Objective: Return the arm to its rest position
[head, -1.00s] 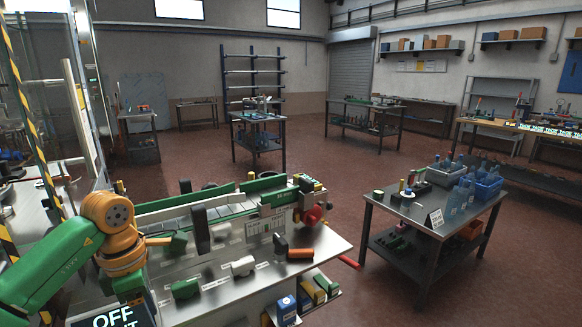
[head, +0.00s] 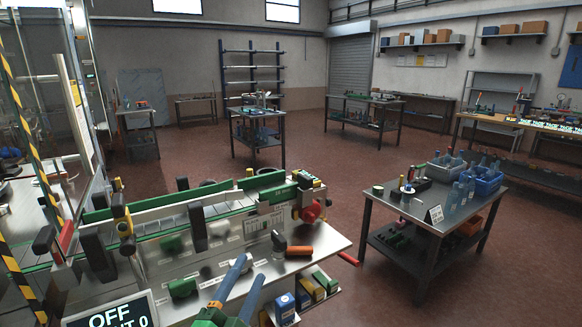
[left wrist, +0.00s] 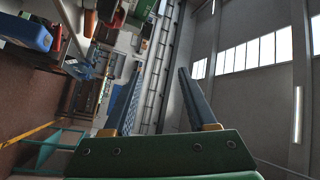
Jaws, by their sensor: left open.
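My left gripper (head: 250,270) shows at the bottom middle of the head view, its two blue fingers pointing up and slightly right from a green body. The fingers are apart and nothing is between them. The gripper appears in front of the near edge of the machine bench (head: 330,240); I cannot tell the exact gap. In the left wrist view the gripper (left wrist: 160,72) shows spread blue fingers on a green base, with only distant room behind them. Most of the left arm is hidden below the frame. My right gripper is not in view.
The bench holds a green part (head: 182,288), an orange-brown cylinder (head: 299,251) and black-handled levers. Boxes (head: 318,288) sit on a low shelf at its front. A steel table (head: 385,207) with blue crates (head: 481,181) stands right. Red floor between them is open.

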